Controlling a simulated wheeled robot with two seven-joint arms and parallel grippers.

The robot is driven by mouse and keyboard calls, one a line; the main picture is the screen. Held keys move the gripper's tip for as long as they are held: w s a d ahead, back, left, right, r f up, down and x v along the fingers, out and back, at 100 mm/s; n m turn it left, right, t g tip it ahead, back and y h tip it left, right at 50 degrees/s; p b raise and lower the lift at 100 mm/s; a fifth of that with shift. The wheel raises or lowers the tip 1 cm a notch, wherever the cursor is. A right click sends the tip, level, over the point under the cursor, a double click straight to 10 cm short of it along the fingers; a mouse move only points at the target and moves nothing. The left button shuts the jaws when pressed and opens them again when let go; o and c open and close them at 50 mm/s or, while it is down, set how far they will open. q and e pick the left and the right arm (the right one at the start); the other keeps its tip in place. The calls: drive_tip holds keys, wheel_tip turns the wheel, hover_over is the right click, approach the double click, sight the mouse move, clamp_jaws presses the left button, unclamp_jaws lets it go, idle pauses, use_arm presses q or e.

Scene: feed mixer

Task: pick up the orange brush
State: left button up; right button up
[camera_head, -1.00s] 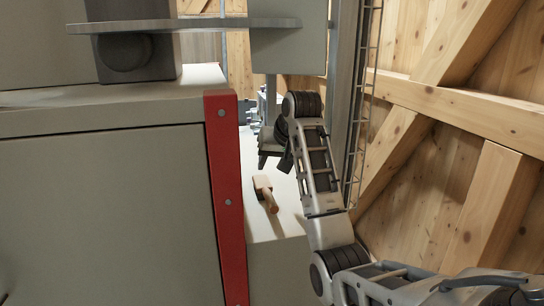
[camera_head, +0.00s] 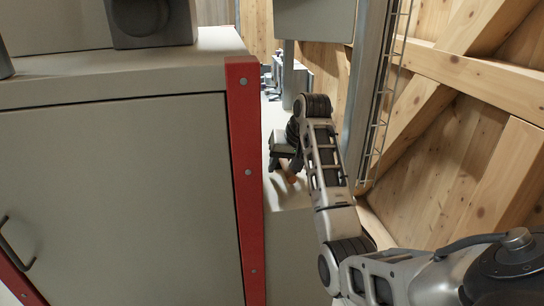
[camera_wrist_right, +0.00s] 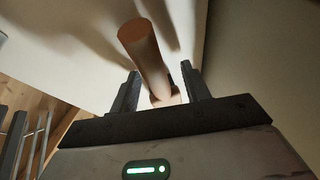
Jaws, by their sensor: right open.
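The orange brush (camera_head: 289,178) lies on the light surface behind the cabinet; in the head view only a bit of its orange-brown handle shows below my right gripper. My right gripper (camera_head: 284,166) is open at the brush. In the right wrist view the brush handle (camera_wrist_right: 143,48) points up towards the camera, and its lower part lies between the two spread fingers (camera_wrist_right: 159,77). I cannot tell whether a finger touches it. The brush's far end is hidden behind the gripper body. My left gripper is not in view.
A large grey cabinet (camera_head: 120,190) with a red riveted corner strip (camera_head: 248,175) stands left of my right arm. A grey post (camera_head: 367,95) and a wooden wall (camera_head: 455,175) are close on the right. The free gap between them is narrow.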

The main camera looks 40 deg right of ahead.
drive_tip(key=shift+f, duration=0.2)
drive_tip(key=shift+r, duration=0.1)
clamp_jaws()
